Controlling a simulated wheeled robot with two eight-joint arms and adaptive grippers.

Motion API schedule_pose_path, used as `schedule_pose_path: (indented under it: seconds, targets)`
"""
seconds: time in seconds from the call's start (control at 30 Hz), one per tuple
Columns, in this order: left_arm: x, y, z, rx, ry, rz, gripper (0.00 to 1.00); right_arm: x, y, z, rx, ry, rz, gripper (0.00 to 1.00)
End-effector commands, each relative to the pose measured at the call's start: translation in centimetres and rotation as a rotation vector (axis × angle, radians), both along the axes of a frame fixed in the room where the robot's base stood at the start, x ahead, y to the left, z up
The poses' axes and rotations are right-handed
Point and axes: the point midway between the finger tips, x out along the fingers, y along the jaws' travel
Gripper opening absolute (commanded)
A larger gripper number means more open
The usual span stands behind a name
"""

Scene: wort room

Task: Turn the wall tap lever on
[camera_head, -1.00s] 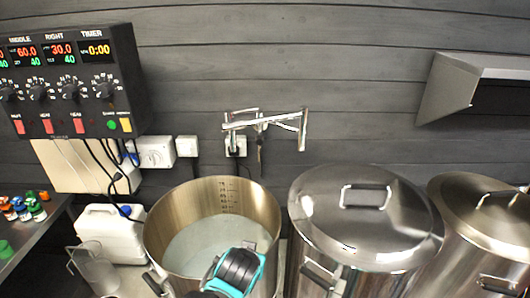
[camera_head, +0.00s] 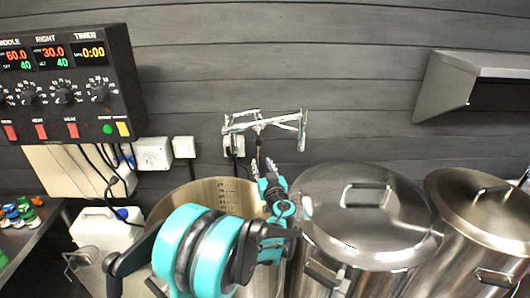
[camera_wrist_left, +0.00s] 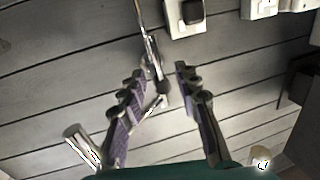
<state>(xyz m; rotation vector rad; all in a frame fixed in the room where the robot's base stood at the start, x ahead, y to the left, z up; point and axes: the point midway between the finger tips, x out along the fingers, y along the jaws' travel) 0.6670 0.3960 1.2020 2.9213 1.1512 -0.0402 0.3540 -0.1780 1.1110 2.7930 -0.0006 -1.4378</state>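The chrome wall tap (camera_head: 262,124) is fixed to the dark plank wall above the open pot, with a long horizontal bar and an upright piece at its right end. A thin dark part hangs below its middle. In the left wrist view, a chrome bar of the tap (camera_wrist_left: 149,45) runs down to a dark end between or just beyond my fingers. My left gripper (camera_head: 269,168) is just below the tap, pointing up at it. In the left wrist view the left gripper (camera_wrist_left: 160,72) has its fingers apart; contact with the tap cannot be told. My right gripper is not in view.
An open steel pot (camera_head: 165,205) stands below, partly hidden by my arm. Lidded pots (camera_head: 330,215) (camera_head: 460,235) stand to the right. A control box (camera_head: 70,85) and sockets (camera_head: 154,153) are on the wall at left. A metal hood (camera_head: 448,88) juts out at right.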

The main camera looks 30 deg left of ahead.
Motion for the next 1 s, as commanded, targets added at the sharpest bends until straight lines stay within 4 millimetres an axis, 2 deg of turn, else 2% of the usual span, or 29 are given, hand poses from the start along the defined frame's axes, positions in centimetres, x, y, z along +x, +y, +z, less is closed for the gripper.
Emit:
schedule_pose_path:
  seconds: [0.17,0.6,0.97,1.0]
  targets:
    - [1.3,0.7,-0.2,0.012,-0.025,-0.004,0.32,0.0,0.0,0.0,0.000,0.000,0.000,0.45]
    - [5.9,5.0,-0.2,0.010,-0.023,-0.003,0.32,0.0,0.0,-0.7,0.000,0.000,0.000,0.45]
    - [6.3,5.4,-0.1,0.010,-0.023,-0.004,0.32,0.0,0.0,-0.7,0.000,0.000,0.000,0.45]
    - [6.3,5.4,-0.1,0.010,-0.023,-0.004,0.22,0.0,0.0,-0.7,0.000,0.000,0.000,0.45]
